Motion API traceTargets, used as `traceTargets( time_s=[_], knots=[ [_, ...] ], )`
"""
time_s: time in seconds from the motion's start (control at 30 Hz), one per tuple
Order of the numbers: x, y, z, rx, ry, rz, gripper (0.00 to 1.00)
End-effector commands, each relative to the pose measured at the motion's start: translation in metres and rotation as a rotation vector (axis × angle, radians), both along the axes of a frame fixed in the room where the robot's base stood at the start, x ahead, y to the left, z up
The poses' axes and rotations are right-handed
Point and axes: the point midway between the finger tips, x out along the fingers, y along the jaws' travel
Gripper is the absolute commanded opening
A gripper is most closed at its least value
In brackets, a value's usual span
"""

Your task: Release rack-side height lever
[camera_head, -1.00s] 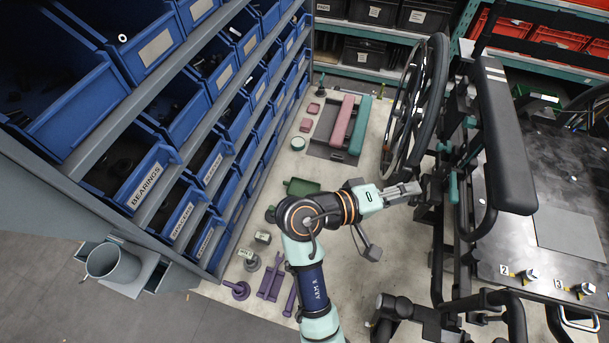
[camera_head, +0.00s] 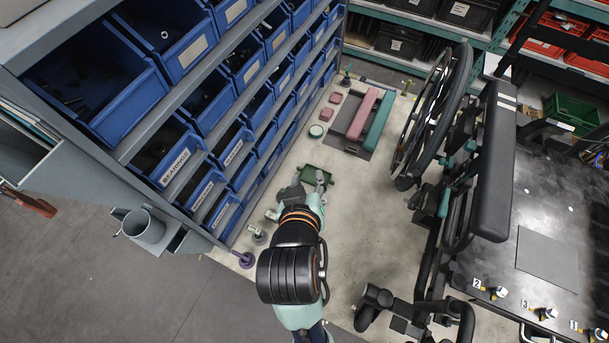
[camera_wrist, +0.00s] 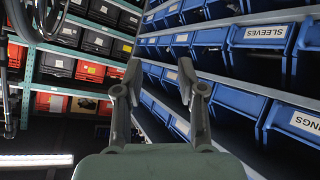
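The wheelchair (camera_head: 492,165) stands on the right side of the bench. Its side facing the rack carries teal parts: a long upright teal piece (camera_head: 443,203) and smaller teal pieces (camera_head: 470,146) above it. I cannot tell for sure which of these is the height lever. That view faces the bins and shelves; the wheelchair's teal parts do not show clearly there.
A rack of blue bins (camera_head: 190,115) rises close on the left. The wheel (camera_head: 436,115) stands at the wheelchair's far end. Bare bench (camera_head: 365,215) lies between my arm and the wheelchair.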

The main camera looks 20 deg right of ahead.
Motion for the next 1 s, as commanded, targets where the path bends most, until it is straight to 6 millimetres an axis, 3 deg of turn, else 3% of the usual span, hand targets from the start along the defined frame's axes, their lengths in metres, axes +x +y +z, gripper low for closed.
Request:
traceTargets(
  time_s=[0.43,0.7,0.8,1.0],
  knots=[
    [-0.001,0.012,0.007,0.033,-0.023,0.035,0.4],
    [-0.02,0.1,0.065,0.272,-0.165,0.286,0.4],
    [-0.023,0.109,0.069,0.3,-0.178,0.313,0.4],
    [-0.022,0.109,0.067,0.299,-0.179,0.312,0.4]
  ],
)
